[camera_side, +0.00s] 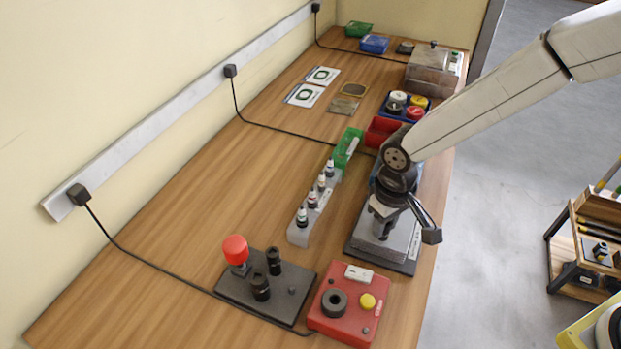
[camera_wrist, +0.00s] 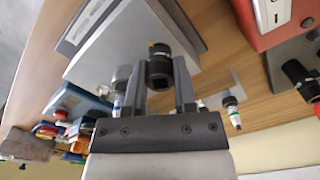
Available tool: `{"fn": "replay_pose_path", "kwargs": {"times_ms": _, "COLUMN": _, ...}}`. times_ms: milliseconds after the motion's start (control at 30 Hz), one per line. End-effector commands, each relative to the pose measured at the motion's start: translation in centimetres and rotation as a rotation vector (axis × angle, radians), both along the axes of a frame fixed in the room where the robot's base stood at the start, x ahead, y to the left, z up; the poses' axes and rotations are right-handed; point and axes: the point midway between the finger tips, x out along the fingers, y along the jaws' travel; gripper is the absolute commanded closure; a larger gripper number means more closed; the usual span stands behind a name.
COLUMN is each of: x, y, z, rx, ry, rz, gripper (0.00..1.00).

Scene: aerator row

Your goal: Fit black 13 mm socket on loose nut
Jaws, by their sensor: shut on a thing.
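My gripper (camera_side: 383,225) is shut on a black socket (camera_wrist: 159,72), which sits between its two fingers in the wrist view with a square hole facing the camera. The size marking is not readable. The gripper is over a grey block (camera_wrist: 105,50) on a dark base (camera_side: 362,256). A small yellowish spot shows beyond the socket's far end. I cannot tell if it is the nut or if the socket touches anything. The loose nut is not clearly seen in either view.
A dark plate (camera_side: 230,285) at the front holds a red knob (camera_side: 236,250) and two upright black sockets (camera_side: 261,287). A red box (camera_side: 333,326) stands beside it. A rack (camera_side: 300,236) of small bottles is left of the gripper. The left table area is mostly clear, with cables.

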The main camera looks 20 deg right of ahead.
Motion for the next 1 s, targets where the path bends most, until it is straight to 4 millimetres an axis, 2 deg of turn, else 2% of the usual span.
{"fn": "replay_pose_path", "kwargs": {"times_ms": 467, "x": 0.03, "y": 0.01, "z": -0.22, "rx": 0.0, "ry": -0.001, "rz": 0.0, "gripper": 1.0}}
{"fn": "replay_pose_path", "kwargs": {"times_ms": 500, "x": 0.03, "y": 0.02, "z": -0.22, "rx": 0.0, "ry": -0.001, "rz": 0.0, "gripper": 0.6}}
{"fn": "replay_pose_path", "kwargs": {"times_ms": 567, "x": 0.02, "y": 0.01, "z": -0.22, "rx": 0.0, "ry": -0.001, "rz": 0.0, "gripper": 0.41}}
{"fn": "replay_pose_path", "kwargs": {"times_ms": 600, "x": 0.02, "y": 0.01, "z": -0.22, "rx": 0.0, "ry": -0.001, "rz": 0.0, "gripper": 0.28}}
{"fn": "replay_pose_path", "kwargs": {"times_ms": 633, "x": 0.02, "y": 0.01, "z": -0.22, "rx": 0.0, "ry": -0.001, "rz": 0.0, "gripper": 0.25}}
{"fn": "replay_pose_path", "kwargs": {"times_ms": 1000, "x": 0.02, "y": 0.01, "z": 0.01, "rx": 0.0, "ry": -0.001, "rz": 0.0, "gripper": 0.25}}
